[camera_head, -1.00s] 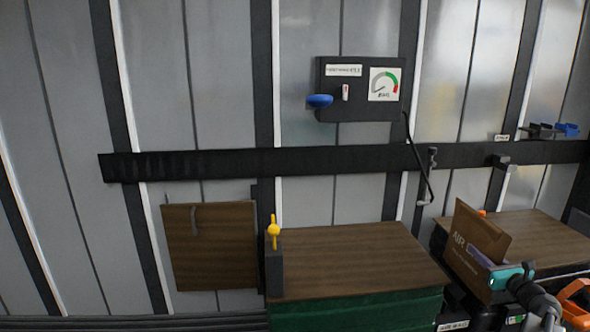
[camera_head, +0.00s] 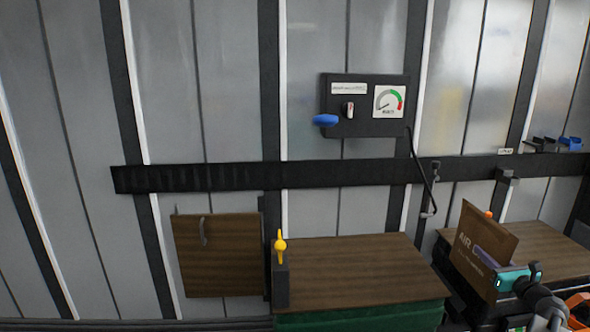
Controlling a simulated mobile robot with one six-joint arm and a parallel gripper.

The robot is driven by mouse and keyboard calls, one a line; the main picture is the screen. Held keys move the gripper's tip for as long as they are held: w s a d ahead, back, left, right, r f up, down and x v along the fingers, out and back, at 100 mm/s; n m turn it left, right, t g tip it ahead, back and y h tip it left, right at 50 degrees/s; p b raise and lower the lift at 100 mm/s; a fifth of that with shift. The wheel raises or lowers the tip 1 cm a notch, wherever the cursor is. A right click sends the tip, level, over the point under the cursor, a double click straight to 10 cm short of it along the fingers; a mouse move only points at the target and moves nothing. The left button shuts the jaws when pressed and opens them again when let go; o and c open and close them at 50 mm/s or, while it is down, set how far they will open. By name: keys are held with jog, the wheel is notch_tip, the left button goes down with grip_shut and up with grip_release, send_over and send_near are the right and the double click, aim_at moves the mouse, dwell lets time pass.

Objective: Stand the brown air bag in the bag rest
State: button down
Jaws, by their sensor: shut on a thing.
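The brown air bag (camera_head: 485,238) is at the right, flat and tilted, with pale "AIR" lettering on its face. My gripper (camera_head: 512,279), with turquoise parts, is shut on the bag's lower right part. The bag is in front of the right-hand brown tabletop and hides part of it. I cannot tell whether its lower edge touches anything. No part is clearly recognisable as the bag rest.
A brown-topped green crate (camera_head: 355,262) stands at the centre. A dark post with a yellow handle (camera_head: 280,246) is at its left edge. A brown board (camera_head: 217,262) hangs farther left. A gauge box (camera_head: 365,105) and a dark rail (camera_head: 330,172) are on the wall.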

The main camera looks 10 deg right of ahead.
aim_at(491, 243)
jog(key=shift+r+p, duration=1.3)
jog(key=shift+r, duration=0.5)
jog(key=shift+d, duration=0.1)
